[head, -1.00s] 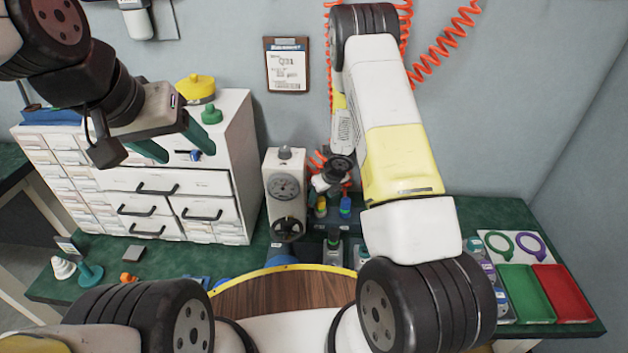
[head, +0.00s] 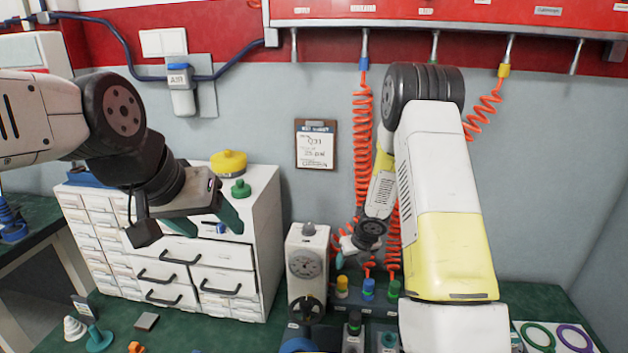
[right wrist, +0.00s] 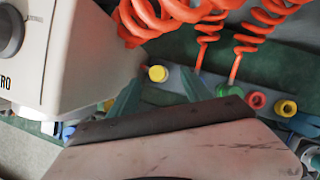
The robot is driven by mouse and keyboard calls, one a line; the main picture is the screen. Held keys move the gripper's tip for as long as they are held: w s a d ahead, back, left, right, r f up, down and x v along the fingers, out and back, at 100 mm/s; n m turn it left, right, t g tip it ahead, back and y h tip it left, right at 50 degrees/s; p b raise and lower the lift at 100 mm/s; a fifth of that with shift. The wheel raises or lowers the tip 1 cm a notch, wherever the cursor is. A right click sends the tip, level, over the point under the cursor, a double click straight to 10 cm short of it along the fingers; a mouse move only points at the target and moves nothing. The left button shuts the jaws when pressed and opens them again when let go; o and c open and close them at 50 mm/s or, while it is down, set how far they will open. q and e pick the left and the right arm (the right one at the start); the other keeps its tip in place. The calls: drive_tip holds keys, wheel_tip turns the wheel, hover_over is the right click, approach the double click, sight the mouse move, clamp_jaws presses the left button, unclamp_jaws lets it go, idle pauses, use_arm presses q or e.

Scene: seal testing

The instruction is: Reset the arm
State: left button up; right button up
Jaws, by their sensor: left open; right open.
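My left gripper (head: 232,214) hangs in front of the white drawer cabinet (head: 268,236), its green fingers apart and nothing seen between them. My right arm rises high at the right of the head view and bends down at the back. My right gripper (head: 342,256) is small there, beside the white gauge box (head: 307,265) and partly hidden. In the right wrist view its two green fingers (right wrist: 158,92) stand apart. A yellow-capped fitting (right wrist: 158,73) shows between them, beyond the fingertips; I cannot tell its distance.
Orange coiled hoses (head: 362,130) hang from the red overhead rail (head: 430,20), close to my right arm. Yellow, blue and green fittings (head: 368,290) stand in a row on the green bench. A yellow object (head: 229,163) and a green knob (head: 240,189) sit on the cabinet.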

drive_tip(key=s+d+r+m+t+h, duration=0.1)
drive_tip(key=s+d+r+m, duration=0.15)
drive_tip(key=r+m, duration=0.55)
drive_tip(key=s+d+r+m+h, duration=0.1)
drive_tip(key=s+r+m, duration=0.3)
drive_tip(key=r, duration=0.5)
drive_tip(key=s+d+r+m+t, duration=0.1)
drive_tip(key=d+r+m, duration=0.1)
drive_tip(key=r+m, duration=0.65)
drive_tip(key=s+a+r+m+y, duration=0.1)
drive_tip(key=s+a+r+m, duration=0.1)
drive_tip(key=s+m, duration=0.4)
drive_tip(key=s+a+r+m+y, duration=0.1)
drive_tip(key=s+r+m, duration=0.3)
drive_tip(key=s, duration=0.5)
drive_tip(key=s+a+r+m, duration=0.3)
drive_tip(key=s+m, duration=0.4)
drive_tip(key=shift+s+a+r+m+y, duration=0.15)
drive_tip(key=shift+r+m+y, duration=0.05)
drive_tip(key=shift+m+y, duration=0.2)
